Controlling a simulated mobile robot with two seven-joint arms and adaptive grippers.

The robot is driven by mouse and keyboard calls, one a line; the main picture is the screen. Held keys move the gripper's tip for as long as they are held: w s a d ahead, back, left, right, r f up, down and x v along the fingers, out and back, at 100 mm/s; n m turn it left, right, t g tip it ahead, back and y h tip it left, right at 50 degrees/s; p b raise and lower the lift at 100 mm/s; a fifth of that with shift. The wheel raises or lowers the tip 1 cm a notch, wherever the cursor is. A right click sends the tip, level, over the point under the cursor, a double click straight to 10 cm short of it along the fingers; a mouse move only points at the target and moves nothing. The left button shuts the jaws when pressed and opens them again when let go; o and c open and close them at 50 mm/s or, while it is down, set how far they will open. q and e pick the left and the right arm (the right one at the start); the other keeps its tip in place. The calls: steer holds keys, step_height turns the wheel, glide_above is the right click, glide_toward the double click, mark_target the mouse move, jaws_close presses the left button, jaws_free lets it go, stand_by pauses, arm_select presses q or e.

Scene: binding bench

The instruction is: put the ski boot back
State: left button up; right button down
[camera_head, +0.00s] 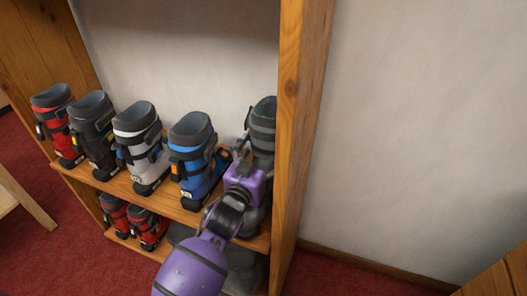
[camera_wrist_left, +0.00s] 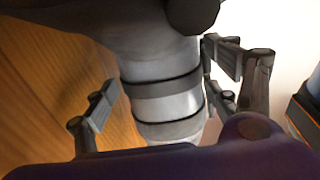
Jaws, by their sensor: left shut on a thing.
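A grey ski boot (camera_head: 262,128) with dark bands is at the right end of the upper shelf (camera_head: 165,199), between the blue boot and the wooden side post. My left gripper (camera_head: 243,155) is shut on it, and my purple wrist hides much of its front and lower part. In the left wrist view the boot's grey shaft (camera_wrist_left: 165,95) stands between the two fingers of the gripper (camera_wrist_left: 165,82). Whether its sole touches the shelf is hard to tell. My right gripper is not in view.
Blue (camera_head: 191,150), white-grey (camera_head: 140,150), black (camera_head: 94,130) and red (camera_head: 57,122) boots stand in a row to the left. Small red boots (camera_head: 148,226) are on the lower shelf. The wooden post (camera_head: 303,110) rises close on the right.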

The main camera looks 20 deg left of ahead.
arm_select(q)
steer(key=o, duration=2)
steer(key=shift+r, duration=0.25)
steer(key=shift+o, duration=0.5)
steer(key=shift+f, duration=0.1)
